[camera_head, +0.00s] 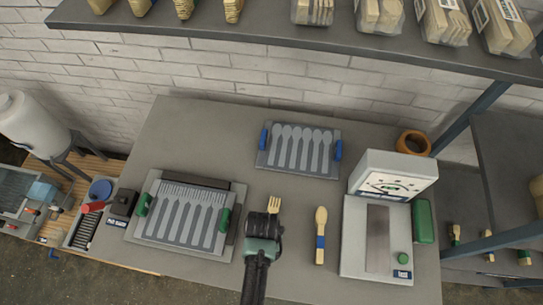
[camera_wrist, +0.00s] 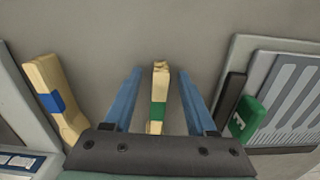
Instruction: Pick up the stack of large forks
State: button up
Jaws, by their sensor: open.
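The stack of large wooden forks (camera_wrist: 159,95) has a green band around its middle and lies on the grey table. In the head view its pale tines (camera_head: 274,205) show just beyond my gripper (camera_head: 265,222), which hides the rest. In the wrist view my gripper (camera_wrist: 160,75) is open, with one blue finger on each side of the stack. Gaps show between the fingers and the stack. I cannot tell how far the fingertips are above the table.
A blue-banded spoon stack (camera_head: 320,235) lies to the right, before the white scale-like machine (camera_head: 350,240). A fork mould with green handles (camera_head: 182,215) lies left, and a spoon mould with blue handles (camera_head: 299,149) behind. A shelf (camera_head: 270,35) with wooden cutlery hangs above.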

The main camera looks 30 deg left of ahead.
grip_shut()
dwell(0.3)
dwell(0.3)
